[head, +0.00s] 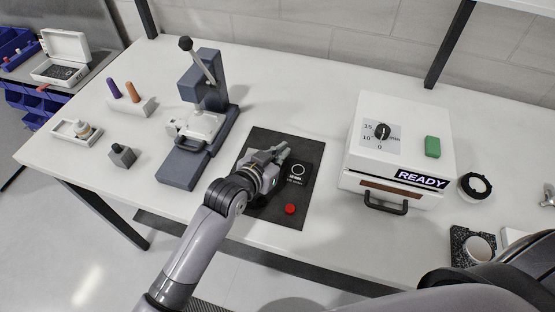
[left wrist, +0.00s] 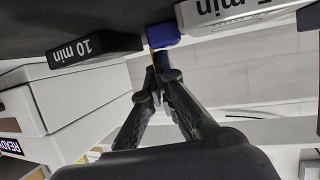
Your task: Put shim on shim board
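My left gripper (head: 277,155) is low over the dark mat (head: 262,140), beside a black block with a white ring (head: 298,171). In the left wrist view its fingers (left wrist: 160,62) converge, and the tips are close together. A blue piece (left wrist: 163,35) and a thin orange edge (left wrist: 152,60) show right at the tips. I cannot tell whether they are gripped, or which of them is the shim. A black block marked "10 min" (left wrist: 95,48) and a grey block marked "15 min" (left wrist: 235,10) flank the tips. I cannot identify the shim board for certain. My right gripper is out of view.
A red button (head: 290,209) is on the mat's front part. A grey lever press (head: 200,120) stands to the left. A white box with a dial and a "READY" display (head: 400,140) stands to the right. A black-and-white roll (head: 475,186) lies beyond it.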

